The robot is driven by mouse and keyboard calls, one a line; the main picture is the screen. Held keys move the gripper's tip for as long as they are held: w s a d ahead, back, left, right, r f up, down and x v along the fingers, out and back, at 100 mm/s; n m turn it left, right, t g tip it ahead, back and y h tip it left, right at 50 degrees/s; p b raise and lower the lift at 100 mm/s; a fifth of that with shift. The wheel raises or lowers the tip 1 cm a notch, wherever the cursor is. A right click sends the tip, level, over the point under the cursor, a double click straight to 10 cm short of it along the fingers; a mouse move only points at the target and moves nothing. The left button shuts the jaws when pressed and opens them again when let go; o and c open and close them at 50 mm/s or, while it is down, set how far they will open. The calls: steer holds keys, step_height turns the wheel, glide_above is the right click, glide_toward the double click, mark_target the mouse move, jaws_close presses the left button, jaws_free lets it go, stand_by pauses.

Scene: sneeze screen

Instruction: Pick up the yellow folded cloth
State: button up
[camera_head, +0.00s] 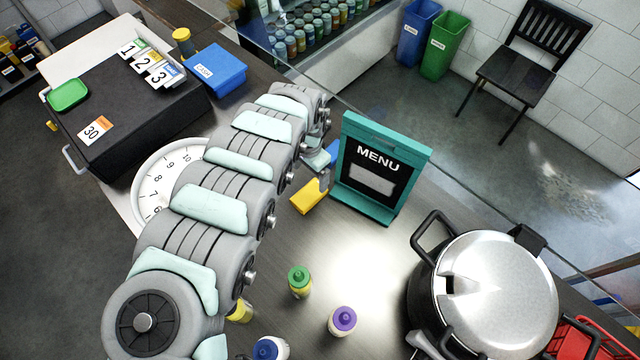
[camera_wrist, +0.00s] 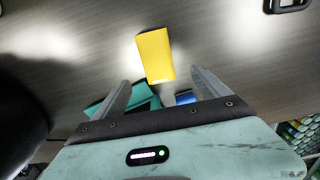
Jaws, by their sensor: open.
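The yellow folded cloth (camera_head: 308,198) lies on the dark counter, just left of the menu stand's foot. In the wrist view the cloth (camera_wrist: 155,56) appears as a yellow rectangle ahead of and between the fingers. My gripper (camera_wrist: 161,77) is open, with a finger to either side of the cloth's near end and nothing held. In the head view my gripper (camera_head: 324,178) is at the cloth's upper right edge, partly hidden by my arm. I cannot tell its exact height above the counter.
A teal menu stand (camera_head: 380,170) stands close right of my gripper. A blue item (camera_wrist: 186,98) shows beside the fingers. A large pot (camera_head: 495,290) stands at lower right. A green-capped bottle (camera_head: 299,281) and a purple-capped bottle (camera_head: 342,320) stand in front. A round clock (camera_head: 152,190) lies left.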

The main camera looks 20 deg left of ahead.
mark_target(309, 193)
steer(key=f, duration=0.5)
steer(key=shift+s+f, duration=0.1)
steer(key=shift+s, duration=0.25)
steer(key=f, duration=0.3)
steer(key=f+p, duration=0.1)
steer(key=shift+s+f, duration=0.15)
steer(key=shift+s, duration=0.1)
steer(key=shift+a+f, duration=0.1)
steer(key=shift+f, duration=0.2)
steer(key=shift+c, duration=0.2)
steer(key=c, duration=1.4)
step_height(309, 193, up, 20)
